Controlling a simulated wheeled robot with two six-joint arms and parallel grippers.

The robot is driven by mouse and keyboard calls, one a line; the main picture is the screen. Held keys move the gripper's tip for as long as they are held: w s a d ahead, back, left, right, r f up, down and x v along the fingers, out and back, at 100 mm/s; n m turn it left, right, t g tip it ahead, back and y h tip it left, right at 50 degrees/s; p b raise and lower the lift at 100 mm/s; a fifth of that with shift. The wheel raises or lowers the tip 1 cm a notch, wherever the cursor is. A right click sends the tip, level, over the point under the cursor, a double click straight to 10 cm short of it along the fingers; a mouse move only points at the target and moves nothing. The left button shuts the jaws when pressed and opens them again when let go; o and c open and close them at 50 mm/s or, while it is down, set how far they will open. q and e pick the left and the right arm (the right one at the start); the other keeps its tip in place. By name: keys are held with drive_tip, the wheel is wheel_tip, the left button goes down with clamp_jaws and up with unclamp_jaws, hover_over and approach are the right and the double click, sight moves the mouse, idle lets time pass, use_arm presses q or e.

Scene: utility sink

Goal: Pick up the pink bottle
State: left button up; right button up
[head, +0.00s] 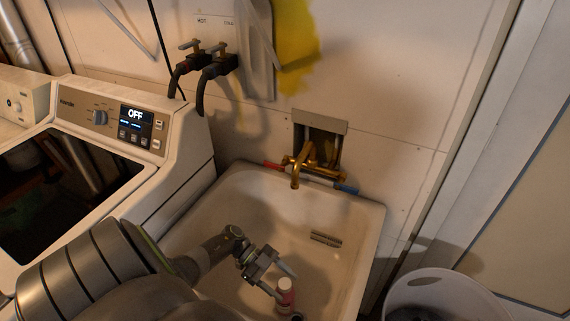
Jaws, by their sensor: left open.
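The pink bottle (286,298) stands in the sink basin near its front, with a pale cap on top. My left gripper (280,282) reaches in from the left over the basin. Its two fingers are apart and point down toward the right, close to the bottle's top. I cannot tell whether a finger touches the bottle. The lower part of the bottle is near the bottom edge of the picture. My right gripper is not in view.
The white utility sink (366,225) has a brass faucet (304,165) at its back wall. A washing machine (180,150) stands to the left. A white bin (440,278) is on the right. The back half of the basin is clear.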

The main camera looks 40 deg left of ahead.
use_arm(q)
clamp_jaws()
idle(0.4)
